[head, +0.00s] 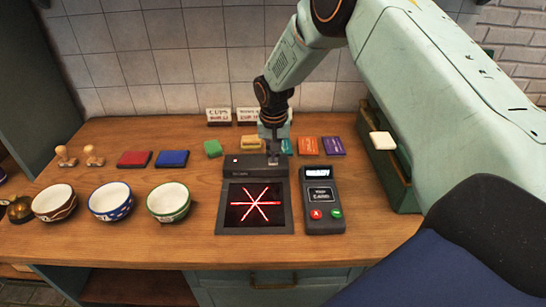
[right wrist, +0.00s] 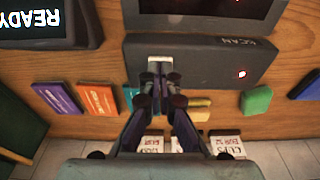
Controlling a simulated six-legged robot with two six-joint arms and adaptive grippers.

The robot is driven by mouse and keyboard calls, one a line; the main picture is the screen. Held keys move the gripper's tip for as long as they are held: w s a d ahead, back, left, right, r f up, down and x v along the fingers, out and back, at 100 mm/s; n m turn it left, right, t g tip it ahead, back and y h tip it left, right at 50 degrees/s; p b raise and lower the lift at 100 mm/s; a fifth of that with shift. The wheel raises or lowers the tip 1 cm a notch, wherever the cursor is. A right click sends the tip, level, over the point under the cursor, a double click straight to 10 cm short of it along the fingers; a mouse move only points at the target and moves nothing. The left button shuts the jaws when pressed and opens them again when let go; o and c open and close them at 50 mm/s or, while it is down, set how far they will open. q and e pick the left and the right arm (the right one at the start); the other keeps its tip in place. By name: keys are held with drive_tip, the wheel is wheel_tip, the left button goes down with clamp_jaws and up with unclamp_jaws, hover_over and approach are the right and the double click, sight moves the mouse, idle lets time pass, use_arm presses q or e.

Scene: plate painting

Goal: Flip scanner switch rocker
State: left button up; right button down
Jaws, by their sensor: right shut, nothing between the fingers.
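The scanner (head: 240,170) is a dark box at the back of a flat panel with a dark screen (head: 235,215) showing glowing red crossing lines. In the right wrist view the scanner housing (right wrist: 205,58) carries a "SCAN" label and a small lit red lamp. My right gripper (head: 273,160) points down with its fingertips at the right part of the housing. In the right wrist view its shut, empty fingertips (right wrist: 160,68) are at the housing's top, over a small pale patch. The rocker is not clearly distinguishable there, and I cannot tell whether they touch it. My left gripper is not in view.
A card terminal (head: 323,205) stands right of the scanner. Three bowls, including a green-rimmed one (head: 168,202), stand to the left. Red (head: 134,159) and blue (head: 172,159) pads, stamps and coloured blocks lie behind. Small sign cards (head: 219,116) stand along the tiled wall.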

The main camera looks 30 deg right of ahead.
wheel_tip(320, 180, up, 6)
drive_tip(key=p, duration=0.5)
drive_tip(key=shift+f, duration=0.2)
drive_tip(key=shift+r+p, duration=0.65)
drive_tip(key=shift+r, duration=0.1)
drive_tip(key=shift+f, duration=0.1)
